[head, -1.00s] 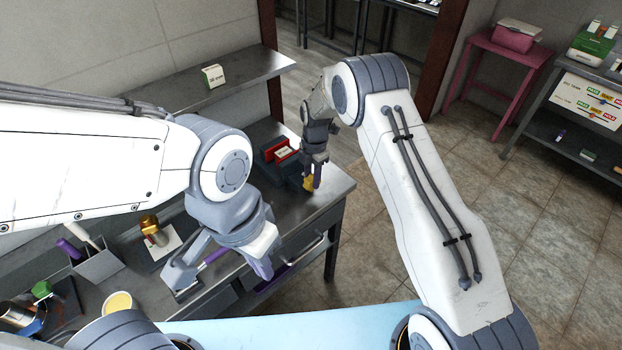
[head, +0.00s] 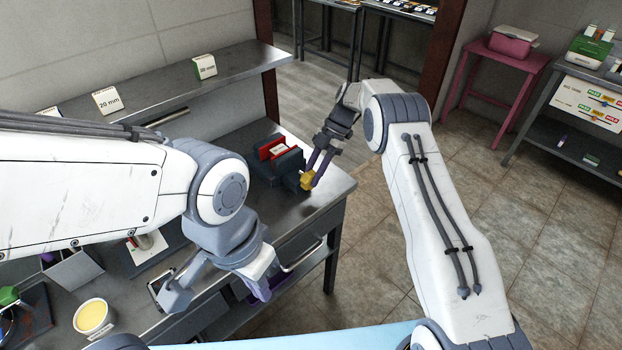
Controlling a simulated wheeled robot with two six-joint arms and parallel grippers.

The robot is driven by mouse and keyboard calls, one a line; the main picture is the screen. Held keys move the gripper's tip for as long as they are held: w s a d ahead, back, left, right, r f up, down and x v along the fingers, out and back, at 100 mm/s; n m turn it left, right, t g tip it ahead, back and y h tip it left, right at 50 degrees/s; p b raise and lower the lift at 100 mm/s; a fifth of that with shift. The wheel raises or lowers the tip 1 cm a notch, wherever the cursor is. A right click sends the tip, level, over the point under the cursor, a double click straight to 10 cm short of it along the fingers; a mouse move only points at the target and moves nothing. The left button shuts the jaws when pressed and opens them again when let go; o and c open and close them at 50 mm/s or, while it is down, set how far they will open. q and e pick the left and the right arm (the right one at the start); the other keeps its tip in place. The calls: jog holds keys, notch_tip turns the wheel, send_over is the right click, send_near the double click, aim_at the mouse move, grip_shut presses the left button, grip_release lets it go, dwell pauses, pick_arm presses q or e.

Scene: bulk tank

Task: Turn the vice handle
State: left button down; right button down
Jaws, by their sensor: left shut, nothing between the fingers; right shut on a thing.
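The vice (head: 289,166) is a dark grey block with red jaws, standing near the right end of the steel workbench. A small white-labelled thing shows between the red jaws. Its yellow handle (head: 306,181) is on the side toward my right arm. My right gripper (head: 312,175) comes down on a slant from the upper right, with its purple-grey fingers shut on the yellow handle. The fingers partly cover the handle. My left gripper (head: 260,290) hangs over the bench's front edge, lower left of the vice, shut and empty, clear of the vice.
The workbench (head: 325,185) ends just right of the vice. A yellow-filled cup (head: 92,316) stands at the lower left. Tiled floor (head: 520,210) lies open to the right.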

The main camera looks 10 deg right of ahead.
pick_arm(q)
jog(key=shift+f, duration=0.1)
pick_arm(e)
jog(key=shift+s+d+f, duration=0.1)
jog(key=c, duration=0.6)
grip_release()
